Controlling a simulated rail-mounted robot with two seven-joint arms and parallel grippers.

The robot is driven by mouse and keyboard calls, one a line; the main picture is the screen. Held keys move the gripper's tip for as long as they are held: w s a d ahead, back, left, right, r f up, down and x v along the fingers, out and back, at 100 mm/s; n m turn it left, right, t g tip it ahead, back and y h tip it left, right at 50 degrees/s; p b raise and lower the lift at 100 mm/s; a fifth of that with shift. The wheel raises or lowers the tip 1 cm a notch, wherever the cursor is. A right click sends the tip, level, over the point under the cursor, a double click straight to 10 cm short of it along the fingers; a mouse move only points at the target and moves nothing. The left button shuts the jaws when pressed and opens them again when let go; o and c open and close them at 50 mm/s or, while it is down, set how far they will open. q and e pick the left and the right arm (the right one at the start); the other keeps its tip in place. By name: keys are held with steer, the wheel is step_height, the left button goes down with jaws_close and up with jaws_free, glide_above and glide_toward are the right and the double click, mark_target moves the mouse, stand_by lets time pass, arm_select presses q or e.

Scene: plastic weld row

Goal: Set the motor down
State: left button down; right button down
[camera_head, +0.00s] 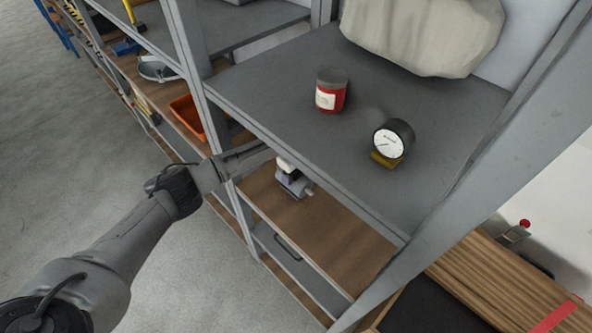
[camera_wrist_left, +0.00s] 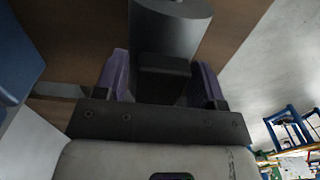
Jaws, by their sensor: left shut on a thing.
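The motor (camera_wrist_left: 172,35) shows in the left wrist view as a dark grey cylinder with a dark block at its near end. My left gripper (camera_wrist_left: 162,72) has its two purple fingers on either side of that block and is shut on it. In the head view my left arm reaches in from the left, under the upper grey shelf. The fingertips and the motor are not clear there, being partly hidden by the shelf edge. Whether the motor touches the wooden shelf (camera_head: 335,235) cannot be told. My right gripper is not in view.
A small grey and white item (camera_head: 293,181) shows on the wooden shelf near the arm's end. The upper grey shelf (camera_head: 270,95) holds a red can (camera_head: 331,92), a dial gauge (camera_head: 391,141) and a pale sack (camera_head: 425,35). An orange bin (camera_head: 187,118) is left of the upright.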

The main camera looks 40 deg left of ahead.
arm_select(q)
steer(key=shift+f, duration=0.45)
steer(key=shift+w, duration=0.1)
steer(key=shift+c, duration=1)
jaws_free()
steer(key=shift+f, duration=0.2)
steer(key=shift+r+p, duration=0.5)
steer(key=shift+r, duration=3.4)
steer(key=s+d+f+m, duration=0.2)
steer(key=d+f, duration=0.1)
steer(key=s+d+f+m, duration=0.2)
steer(key=s+d+f, duration=0.1)
steer(key=d, duration=0.1)
steer(key=s+d+f+m, duration=0.2)
steer(key=d+f, duration=0.1)
steer(key=shift+s+d+f+m, duration=0.15)
steer(key=shift+s+d+m, duration=0.15)
steer(key=shift+s+m, duration=0.1)
steer(key=s+d+f+m+t+h, duration=0.2)
steer(key=s+d+f+m, duration=0.2)
steer(key=s+d+m, duration=0.45)
steer(key=s+a+r+m+y, duration=0.1)
steer(key=s+a+r+m, duration=0.1)
steer(key=s, duration=0.8)
steer(key=s+a+r+m+t, duration=0.1)
steer(key=s, duration=1)
steer(key=shift+a+r+m+t+y, duration=0.3)
steer(key=shift+a+r+m+y, duration=0.05)
steer(key=shift+y, duration=0.05)
